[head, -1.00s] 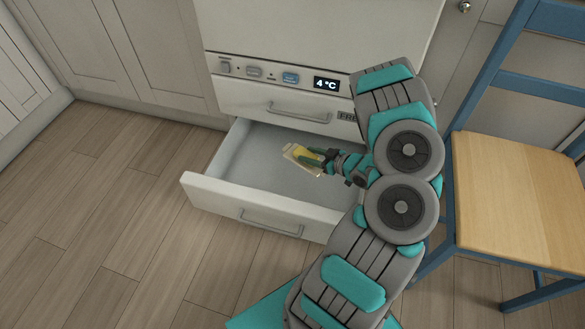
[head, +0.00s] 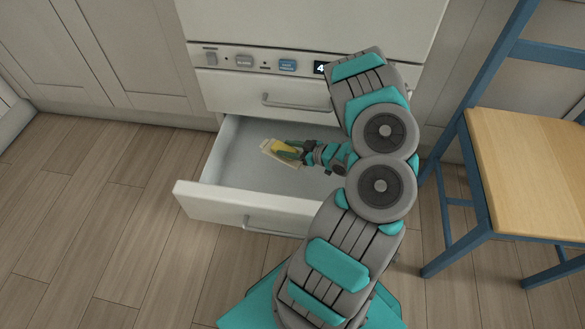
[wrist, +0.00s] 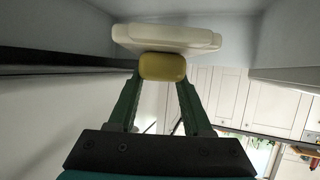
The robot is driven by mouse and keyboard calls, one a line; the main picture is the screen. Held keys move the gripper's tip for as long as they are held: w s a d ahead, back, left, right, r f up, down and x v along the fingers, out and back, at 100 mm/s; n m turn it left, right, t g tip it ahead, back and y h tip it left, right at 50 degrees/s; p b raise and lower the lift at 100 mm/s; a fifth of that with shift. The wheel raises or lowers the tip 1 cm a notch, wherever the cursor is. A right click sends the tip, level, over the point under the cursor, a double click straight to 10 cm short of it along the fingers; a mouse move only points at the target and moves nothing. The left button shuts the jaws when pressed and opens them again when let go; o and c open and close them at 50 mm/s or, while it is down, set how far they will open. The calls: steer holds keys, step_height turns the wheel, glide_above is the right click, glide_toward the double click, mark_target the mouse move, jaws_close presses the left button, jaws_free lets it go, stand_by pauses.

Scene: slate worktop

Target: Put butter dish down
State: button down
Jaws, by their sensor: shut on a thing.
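The butter dish (head: 272,153) is a pale, flat dish with a yellow block of butter (head: 287,147) on it. It is in the open drawer (head: 236,170), toward the drawer's left part. My gripper (head: 291,151) reaches in from the right and is shut on the butter dish at the yellow part. In the wrist view, the fingers of my gripper (wrist: 160,82) close on the yellow butter (wrist: 162,67), with the pale dish (wrist: 166,38) beyond it. I cannot tell whether the dish touches the drawer floor.
The drawer belongs to a white fridge unit (head: 240,90) with a control panel and another closed drawer above. A blue chair (head: 535,150) with a wooden seat stands at the right. The wooden floor on the left is clear.

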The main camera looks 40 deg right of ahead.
step_height(320, 180, down, 4)
steer(key=b, duration=0.2)
steer(key=shift+r+b, duration=0.15)
steer(key=shift+b, duration=0.25)
steer(key=shift+f, duration=4.95)
steer(key=shift+f+b, duration=0.2)
steer(key=shift+b, duration=0.25)
steer(key=shift+c, duration=1.6)
jaws_free()
steer(key=shift+r, duration=0.1)
steer(key=shift+r, duration=0.1)
steer(key=shift+s+d+b, duration=0.2)
steer(key=shift+s+b, duration=0.25)
steer(key=shift+s, duration=0.15)
steer(key=b+v, duration=0.3)
steer(key=v, duration=0.1)
steer(key=shift+s+d+r, duration=0.1)
steer(key=shift+s+r, duration=0.15)
steer(key=shift+s, duration=0.05)
steer(key=shift+s+d+r, duration=0.15)
steer(key=shift+s+r, duration=0.3)
steer(key=shift+s, duration=0.15)
